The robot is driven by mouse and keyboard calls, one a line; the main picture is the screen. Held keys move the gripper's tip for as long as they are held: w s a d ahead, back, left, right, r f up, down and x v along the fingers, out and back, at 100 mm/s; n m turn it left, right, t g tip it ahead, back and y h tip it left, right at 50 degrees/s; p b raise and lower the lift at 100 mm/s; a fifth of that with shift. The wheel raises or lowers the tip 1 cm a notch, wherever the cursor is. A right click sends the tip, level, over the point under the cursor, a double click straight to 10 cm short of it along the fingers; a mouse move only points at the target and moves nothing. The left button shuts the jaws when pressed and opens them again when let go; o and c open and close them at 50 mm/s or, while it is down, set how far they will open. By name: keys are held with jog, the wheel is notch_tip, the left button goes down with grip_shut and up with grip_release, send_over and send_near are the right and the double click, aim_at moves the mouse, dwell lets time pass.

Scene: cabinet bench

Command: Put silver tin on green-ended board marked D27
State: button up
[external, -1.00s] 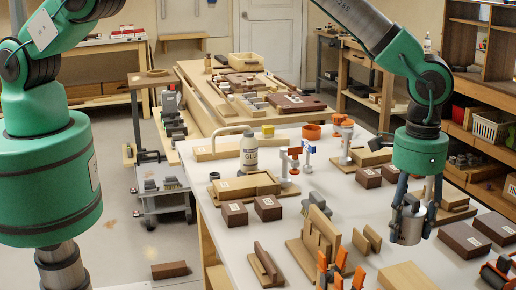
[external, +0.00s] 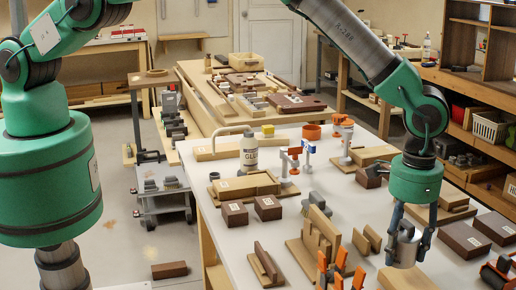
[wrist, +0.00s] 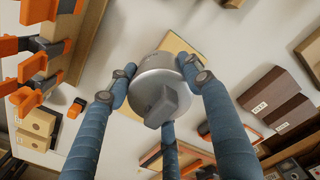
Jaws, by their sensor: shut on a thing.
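The silver tin (external: 404,249) is a round metal can with a knob on its lid. My gripper (external: 408,238) is shut on it, with blue-grey fingers around its sides. In the wrist view the tin (wrist: 158,90) sits between the fingers, knob toward the camera. A plain light wooden board (external: 408,277) lies just below and in front of the tin in the external view; part of it (wrist: 180,46) shows behind the tin in the wrist view. The tin's gap above it is hard to judge.
Dark labelled blocks (external: 466,240) lie to the right of the tin. Wooden upright pieces (external: 318,238) and orange clamps (external: 328,272) stand to its left. A glue bottle (external: 249,150) stands farther back. A bare strip of white table (external: 240,262) shows at the left.

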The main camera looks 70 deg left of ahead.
aim_at(408, 223)
jog(key=shift+f, duration=0.8)
jog(key=shift+f, duration=0.15)
jog(key=shift+f, duration=1.75)
jog(key=shift+f, duration=0.1)
jog(key=o, duration=1.3)
notch_tip(408, 223, up, 12)
jog(key=shift+r, duration=0.1)
